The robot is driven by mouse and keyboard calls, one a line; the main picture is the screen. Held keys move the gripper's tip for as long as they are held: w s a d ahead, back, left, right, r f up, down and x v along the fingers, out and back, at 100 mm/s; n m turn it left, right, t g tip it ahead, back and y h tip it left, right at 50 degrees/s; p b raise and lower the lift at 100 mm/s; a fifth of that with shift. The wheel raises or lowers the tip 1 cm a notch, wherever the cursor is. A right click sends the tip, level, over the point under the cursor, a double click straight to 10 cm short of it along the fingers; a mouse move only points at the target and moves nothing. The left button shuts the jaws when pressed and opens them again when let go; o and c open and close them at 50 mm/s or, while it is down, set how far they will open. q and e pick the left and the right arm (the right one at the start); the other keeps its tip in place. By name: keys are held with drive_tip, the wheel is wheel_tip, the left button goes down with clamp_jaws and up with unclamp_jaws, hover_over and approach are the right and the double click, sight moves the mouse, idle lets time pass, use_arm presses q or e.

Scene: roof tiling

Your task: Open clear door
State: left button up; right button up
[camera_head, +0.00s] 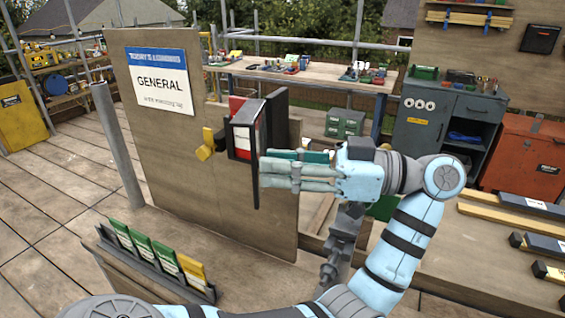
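A wall box (243,136) with red and white contents and a dark frame is mounted on an upright wooden board. A dark, narrow upright edge (256,190) at its front hangs below the box; it looks like the door's frame. The clear pane itself is hard to make out, and I cannot tell how far it stands open.
The board carries a "GENERAL" sign (161,82) and a yellow handle-like part (206,144) left of the box. A rack of green and yellow cards (155,258) stands in front. A workbench (300,76), a grey cabinet (441,125) and a red-orange chest (522,158) stand behind.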

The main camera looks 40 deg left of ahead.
use_arm(q)
wheel_tip(320, 180, up, 10)
idle(0.3)
drive_tip(key=shift+c, duration=0.5)
